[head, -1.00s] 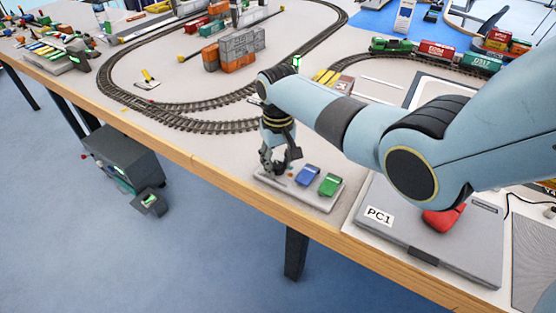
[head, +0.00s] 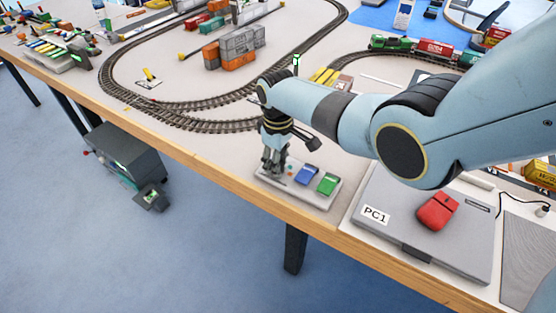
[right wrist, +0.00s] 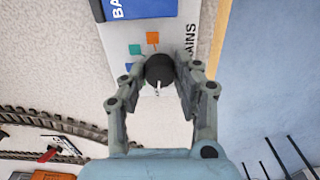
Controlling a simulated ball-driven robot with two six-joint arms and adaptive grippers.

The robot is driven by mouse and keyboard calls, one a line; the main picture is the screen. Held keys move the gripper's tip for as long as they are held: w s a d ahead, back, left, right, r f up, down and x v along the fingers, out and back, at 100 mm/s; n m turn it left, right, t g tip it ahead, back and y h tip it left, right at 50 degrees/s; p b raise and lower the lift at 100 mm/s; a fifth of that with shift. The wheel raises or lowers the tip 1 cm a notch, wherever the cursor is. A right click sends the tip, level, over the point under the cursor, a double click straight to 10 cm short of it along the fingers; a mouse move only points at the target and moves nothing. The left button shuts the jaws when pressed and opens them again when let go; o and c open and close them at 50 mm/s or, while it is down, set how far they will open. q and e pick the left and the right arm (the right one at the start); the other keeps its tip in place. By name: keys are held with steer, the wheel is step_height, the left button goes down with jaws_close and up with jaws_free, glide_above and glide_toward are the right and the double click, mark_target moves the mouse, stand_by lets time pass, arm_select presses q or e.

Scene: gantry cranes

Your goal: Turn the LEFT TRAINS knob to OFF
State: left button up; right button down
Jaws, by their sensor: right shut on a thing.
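The black knob (right wrist: 160,70) stands on a white control panel (head: 322,203) near the table's front edge. In the right wrist view its white pointer line points toward the bottom of the picture, at my wrist. A label ending in "AINS" runs beside it, partly hidden by a finger. Small orange (right wrist: 153,38) and teal (right wrist: 134,49) squares lie close by on the panel. My right gripper (head: 272,168) is down at the panel's left end, its fingers shut on the knob's sides. My left gripper is not in view.
Railway track (head: 205,125) runs behind. The wooden table edge (head: 210,170) is close in front.

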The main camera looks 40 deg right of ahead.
stand_by(0.4)
steer(key=c, duration=1)
jaws_free()
steer(key=shift+o, duration=0.2)
step_height(320, 180, up, 12)
